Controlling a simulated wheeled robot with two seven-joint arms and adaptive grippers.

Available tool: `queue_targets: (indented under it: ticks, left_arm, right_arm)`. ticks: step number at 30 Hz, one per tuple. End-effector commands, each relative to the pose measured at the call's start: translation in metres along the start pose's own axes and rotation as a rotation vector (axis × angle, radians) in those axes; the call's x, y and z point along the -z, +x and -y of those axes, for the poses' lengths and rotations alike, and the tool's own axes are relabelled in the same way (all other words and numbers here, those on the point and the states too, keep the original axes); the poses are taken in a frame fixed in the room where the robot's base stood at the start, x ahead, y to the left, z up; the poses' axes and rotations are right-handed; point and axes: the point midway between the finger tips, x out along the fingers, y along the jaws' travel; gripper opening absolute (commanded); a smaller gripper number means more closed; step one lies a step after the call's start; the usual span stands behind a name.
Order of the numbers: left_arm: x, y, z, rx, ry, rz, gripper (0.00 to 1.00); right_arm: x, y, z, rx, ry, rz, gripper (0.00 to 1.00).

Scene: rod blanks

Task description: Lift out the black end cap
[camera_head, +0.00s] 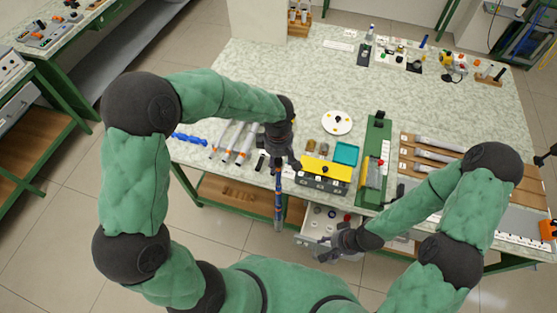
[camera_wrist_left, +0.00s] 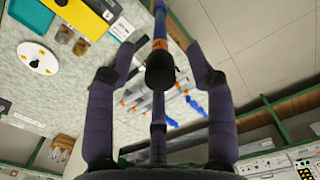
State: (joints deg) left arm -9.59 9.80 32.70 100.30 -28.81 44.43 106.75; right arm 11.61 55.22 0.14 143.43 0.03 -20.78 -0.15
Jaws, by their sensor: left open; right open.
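An open drawer (camera_head: 306,238) under the table's front edge holds several small round pieces. One dark piece (camera_head: 332,214) among them may be the black end cap; it is too small to tell. My right gripper (camera_head: 328,248) is open at the drawer's front side, apart from that piece. My left gripper (camera_head: 283,163) is open near the table's front edge. A blue rod with orange bands (camera_head: 278,208) hangs below it. In the left wrist view the rod (camera_wrist_left: 160,25) stands between the spread fingers, its black end (camera_wrist_left: 160,72) toward the camera. Finger contact cannot be told.
A yellow-topped box (camera_head: 322,168), a teal tray (camera_head: 346,153) and a white disc (camera_head: 337,123) are on the table. A green fixture (camera_head: 377,135) stands to their right. Grey rods (camera_head: 243,145) lie left of my left gripper.

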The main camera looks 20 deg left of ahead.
Motion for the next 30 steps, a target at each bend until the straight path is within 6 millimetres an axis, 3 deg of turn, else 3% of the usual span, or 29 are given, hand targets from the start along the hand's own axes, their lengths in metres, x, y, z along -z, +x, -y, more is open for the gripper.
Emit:
queue_targets:
  ticks: [5,6,11,23,30]
  left_arm:
    - [0.000,0.000,0.000,0.000,0.000,0.000,0.54]
    - [0.000,0.000,0.000,0.000,0.000,0.000,0.43]
    - [0.000,0.000,0.000,0.000,0.000,0.000,0.15]
    - [0.000,-0.002,0.000,-0.001,0.000,0.000,0.14]
    - [0.000,-0.019,-0.001,-0.004,-0.001,-0.001,0.14]
  right_arm:
    - [0.000,0.000,0.000,0.000,0.000,0.000,0.51]
    - [0.000,0.000,0.000,0.000,0.000,0.000,0.51]
    - [0.000,0.000,0.000,0.000,0.000,0.000,0.51]
    - [0.000,0.000,0.000,0.000,0.000,0.000,0.51]
    - [0.000,0.000,0.000,0.000,0.000,0.000,0.51]
